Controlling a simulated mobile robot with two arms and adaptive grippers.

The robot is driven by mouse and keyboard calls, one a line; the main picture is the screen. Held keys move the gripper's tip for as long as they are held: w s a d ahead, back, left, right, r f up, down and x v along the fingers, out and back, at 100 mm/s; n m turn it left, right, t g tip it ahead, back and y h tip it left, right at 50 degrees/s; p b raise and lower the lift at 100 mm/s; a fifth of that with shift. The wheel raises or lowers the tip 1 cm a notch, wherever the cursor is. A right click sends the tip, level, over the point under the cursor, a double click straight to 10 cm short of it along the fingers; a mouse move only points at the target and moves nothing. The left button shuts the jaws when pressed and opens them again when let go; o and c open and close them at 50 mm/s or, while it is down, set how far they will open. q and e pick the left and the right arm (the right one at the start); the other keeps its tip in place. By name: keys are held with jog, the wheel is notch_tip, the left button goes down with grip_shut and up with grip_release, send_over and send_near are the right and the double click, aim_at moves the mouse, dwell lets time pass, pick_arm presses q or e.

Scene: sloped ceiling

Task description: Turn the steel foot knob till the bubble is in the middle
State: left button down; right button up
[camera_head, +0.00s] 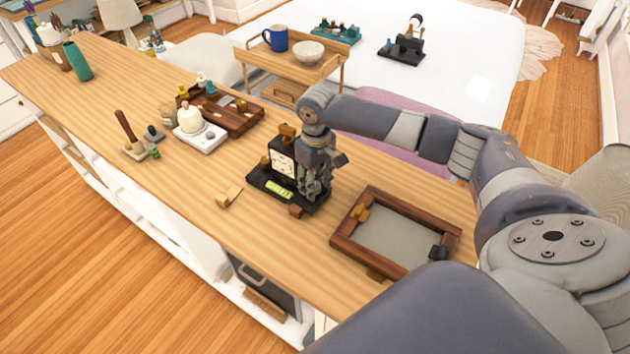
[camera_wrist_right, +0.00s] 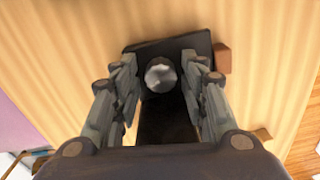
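A black instrument base (camera_head: 262,181) stands on the wooden counter, with an upright part bearing a white square dial (camera_head: 283,162). A yellow-green bubble vial (camera_head: 279,190) lies on the base's front; where its bubble sits is too small to tell. My right gripper (camera_head: 313,193) points down over the base's right end. In the right wrist view, the round steel knob (camera_wrist_right: 160,75) lies between the fingers of my right gripper (camera_wrist_right: 160,68), with a gap showing on each side. The gripper is open. My left gripper is not in view.
A brown block (camera_head: 296,210) touches or nearly touches the base's front right corner. A wood-framed tray (camera_head: 345,235) lies to the right. A white stand (camera_head: 203,139) and a brown tray (camera_head: 236,127) are to the left. Bare counter shows in front of the white stand.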

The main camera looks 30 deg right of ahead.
jog(key=c, duration=0.4)
jog(key=shift+c, duration=1.3)
jog(key=n+p, duration=0.1)
jog(key=p, duration=0.1)
jog(key=n+p, duration=0.1)
jog(key=shift+r+p, duration=0.35)
jog(key=shift+f+n+p, duration=0.2)
jog(key=shift+n+p, duration=0.3)
jog(key=shift+n, duration=0.2)
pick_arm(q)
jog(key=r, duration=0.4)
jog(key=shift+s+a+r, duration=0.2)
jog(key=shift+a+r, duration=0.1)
pick_arm(e)
jog(key=o, duration=1.1)
jog(key=shift+f, duration=0.1)
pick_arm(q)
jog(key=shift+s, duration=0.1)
